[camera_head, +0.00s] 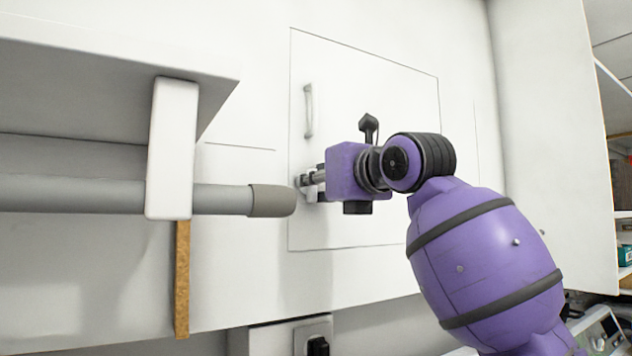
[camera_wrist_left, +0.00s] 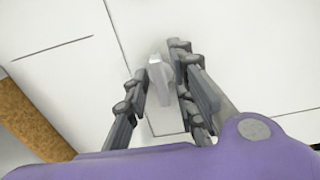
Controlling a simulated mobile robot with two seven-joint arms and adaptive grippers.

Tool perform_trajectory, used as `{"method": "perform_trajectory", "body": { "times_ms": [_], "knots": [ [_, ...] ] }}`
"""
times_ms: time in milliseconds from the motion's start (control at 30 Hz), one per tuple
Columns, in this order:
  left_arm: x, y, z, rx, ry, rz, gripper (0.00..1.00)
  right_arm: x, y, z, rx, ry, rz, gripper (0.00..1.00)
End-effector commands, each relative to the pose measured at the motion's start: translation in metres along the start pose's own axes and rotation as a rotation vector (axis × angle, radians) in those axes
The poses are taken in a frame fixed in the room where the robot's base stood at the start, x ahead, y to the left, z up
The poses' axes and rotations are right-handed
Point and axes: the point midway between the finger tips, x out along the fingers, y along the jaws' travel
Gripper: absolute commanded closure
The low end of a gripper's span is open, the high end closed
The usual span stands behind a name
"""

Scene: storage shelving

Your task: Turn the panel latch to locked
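The panel (camera_head: 362,80) is a white square door outlined in the wall, with a pale vertical handle (camera_head: 308,111) at upper left. The panel latch (camera_head: 311,195) is a small light piece near the panel's left edge, mostly hidden behind my gripper in the head view. In the left wrist view the latch (camera_wrist_left: 158,82) stands out from the panel, between the fingers. My left gripper (camera_head: 303,183), purple with grey fingers, is at the latch. Its fingers (camera_wrist_left: 159,64) are apart, one on each side of the latch; I cannot tell whether the right one touches it. My right gripper is not in view.
A grey rail (camera_head: 110,196) with a brownish end cap (camera_head: 271,201) ends just left of the gripper, held by a white bracket (camera_head: 172,145) under a shelf (camera_head: 95,85). A brown strip (camera_head: 182,280) hangs below.

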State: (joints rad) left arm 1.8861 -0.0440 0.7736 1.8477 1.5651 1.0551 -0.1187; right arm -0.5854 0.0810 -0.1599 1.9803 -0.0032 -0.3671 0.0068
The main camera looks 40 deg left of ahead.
Motion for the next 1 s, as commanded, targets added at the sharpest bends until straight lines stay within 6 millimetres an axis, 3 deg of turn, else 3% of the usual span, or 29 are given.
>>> {"method": "perform_trajectory", "body": {
  "times_ms": [33, 133, 567, 1000],
  "knots": [
    [0.000, 0.000, 0.000, 0.000, 0.000, 0.000, 0.87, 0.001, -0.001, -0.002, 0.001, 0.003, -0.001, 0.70],
    [0.000, 0.000, 0.000, 0.000, 0.000, 0.000, 1.00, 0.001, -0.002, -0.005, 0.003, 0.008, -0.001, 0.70],
    [-0.001, 0.001, 0.003, 0.040, -0.001, 0.000, 1.00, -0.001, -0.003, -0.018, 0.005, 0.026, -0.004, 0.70],
    [-0.002, 0.004, 0.009, 0.354, -0.003, 0.001, 1.00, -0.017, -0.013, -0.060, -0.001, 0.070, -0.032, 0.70]
  ]
}}
